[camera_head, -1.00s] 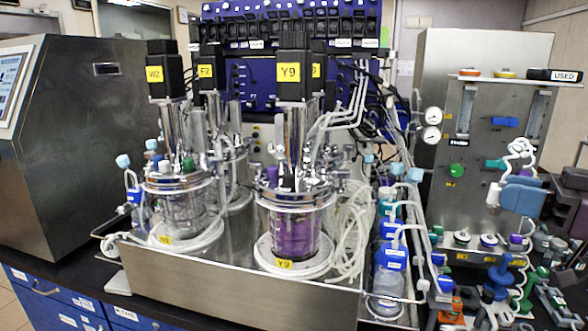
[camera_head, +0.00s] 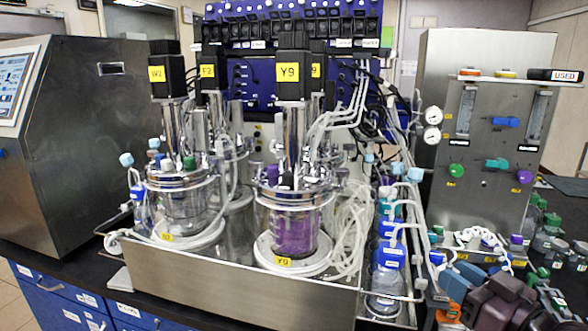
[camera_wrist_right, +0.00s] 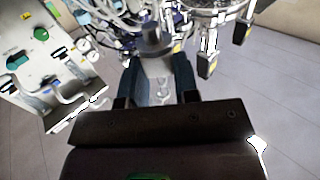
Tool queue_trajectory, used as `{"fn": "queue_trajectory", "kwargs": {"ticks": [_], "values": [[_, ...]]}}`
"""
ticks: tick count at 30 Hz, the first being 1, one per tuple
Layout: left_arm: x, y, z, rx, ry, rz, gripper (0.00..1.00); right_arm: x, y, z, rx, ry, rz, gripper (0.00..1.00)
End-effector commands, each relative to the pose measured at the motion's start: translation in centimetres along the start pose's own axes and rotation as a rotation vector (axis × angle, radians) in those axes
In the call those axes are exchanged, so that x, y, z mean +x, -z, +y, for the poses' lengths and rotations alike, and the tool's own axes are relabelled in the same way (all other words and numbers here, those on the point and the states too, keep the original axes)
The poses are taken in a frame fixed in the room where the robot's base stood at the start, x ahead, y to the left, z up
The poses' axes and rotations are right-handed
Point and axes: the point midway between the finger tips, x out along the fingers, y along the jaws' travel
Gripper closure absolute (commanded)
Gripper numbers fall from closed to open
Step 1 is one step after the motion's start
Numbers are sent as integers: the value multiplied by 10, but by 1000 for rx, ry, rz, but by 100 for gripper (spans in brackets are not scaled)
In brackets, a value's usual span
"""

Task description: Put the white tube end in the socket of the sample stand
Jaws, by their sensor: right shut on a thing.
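My right gripper (camera_head: 452,279), with blue-grey fingers, is low at the right of the head view, in front of the steel gas panel. It is shut on the white tube end, which the fingers largely hide. The curled white tube (camera_head: 484,236) rises just behind the fingers. In the right wrist view the two fingers (camera_wrist_right: 158,66) flank a pale piece, with a dark grey round part (camera_wrist_right: 152,42) beyond their tips; I cannot tell whether they touch. The sample stand and its socket cannot be made out clearly in the head view. My left gripper is out of view.
The steel tray (camera_head: 240,289) holds the glass reactors. The steel gas panel (camera_head: 478,195) with knobs rises behind. Several small green-capped bottles (camera_head: 552,220) crowd the right side.

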Motion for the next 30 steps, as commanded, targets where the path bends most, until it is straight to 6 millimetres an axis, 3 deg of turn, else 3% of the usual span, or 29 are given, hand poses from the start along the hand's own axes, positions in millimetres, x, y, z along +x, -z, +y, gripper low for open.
{"fn": "queue_trajectory", "kwargs": {"ticks": [18,24,30], "values": [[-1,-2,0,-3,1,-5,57,22,-107,-37,7,-349,-2,94],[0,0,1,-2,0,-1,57,26,-130,-44,4,-427,-1,94],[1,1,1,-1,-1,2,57,28,-139,-48,-3,-457,0,94]]}}
